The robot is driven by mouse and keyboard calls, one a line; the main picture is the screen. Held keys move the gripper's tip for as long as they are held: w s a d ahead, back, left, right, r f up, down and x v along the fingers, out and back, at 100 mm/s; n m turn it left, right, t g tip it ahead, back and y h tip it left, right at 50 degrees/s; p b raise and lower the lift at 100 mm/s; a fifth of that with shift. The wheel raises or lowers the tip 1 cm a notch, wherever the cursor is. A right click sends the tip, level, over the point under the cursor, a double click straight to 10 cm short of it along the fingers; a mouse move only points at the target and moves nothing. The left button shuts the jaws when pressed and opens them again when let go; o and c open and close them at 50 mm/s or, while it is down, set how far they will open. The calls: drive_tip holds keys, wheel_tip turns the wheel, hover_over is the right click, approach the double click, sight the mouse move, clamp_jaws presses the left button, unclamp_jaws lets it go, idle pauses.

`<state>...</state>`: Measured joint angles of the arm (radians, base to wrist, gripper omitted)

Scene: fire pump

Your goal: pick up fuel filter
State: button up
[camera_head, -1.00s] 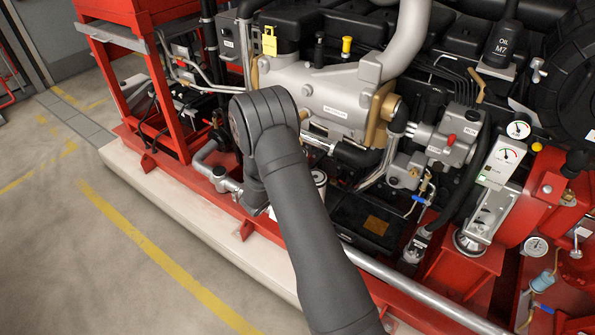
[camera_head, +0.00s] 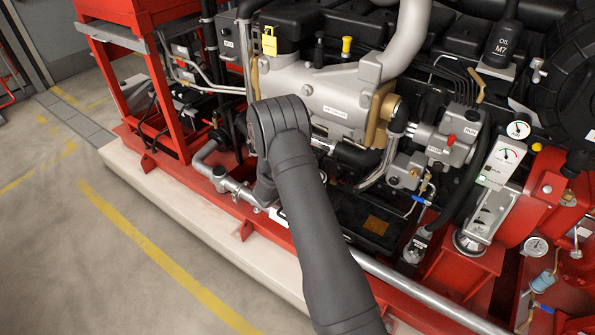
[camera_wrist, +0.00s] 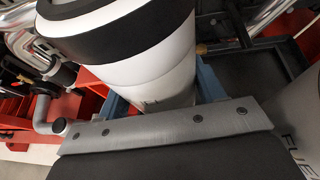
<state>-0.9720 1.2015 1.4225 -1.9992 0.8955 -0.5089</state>
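In the wrist view a white cylinder with a black band, the fuel filter (camera_wrist: 150,70), stands close in front of my gripper (camera_wrist: 163,98). Blue finger parts of my gripper show on both sides of its lower body, so the cylinder lies between them. I cannot tell whether the fingers touch it. Dark lettering on it is mostly hidden by the grey bar of my gripper. A second pale cylinder (camera_wrist: 298,112) with letters like "FUE" is at the right edge. In the head view my arm hides the gripper and both cylinders.
The engine block (camera_head: 325,95) rises behind my arm. A silver pipe (camera_head: 430,293) and red frame run along the front. A black tray (camera_wrist: 240,75) is behind the cylinders. The floor (camera_head: 90,260) at left is clear.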

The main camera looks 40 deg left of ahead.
drive_tip(key=shift+c, duration=1)
drive_tip(key=shift+r, duration=0.1)
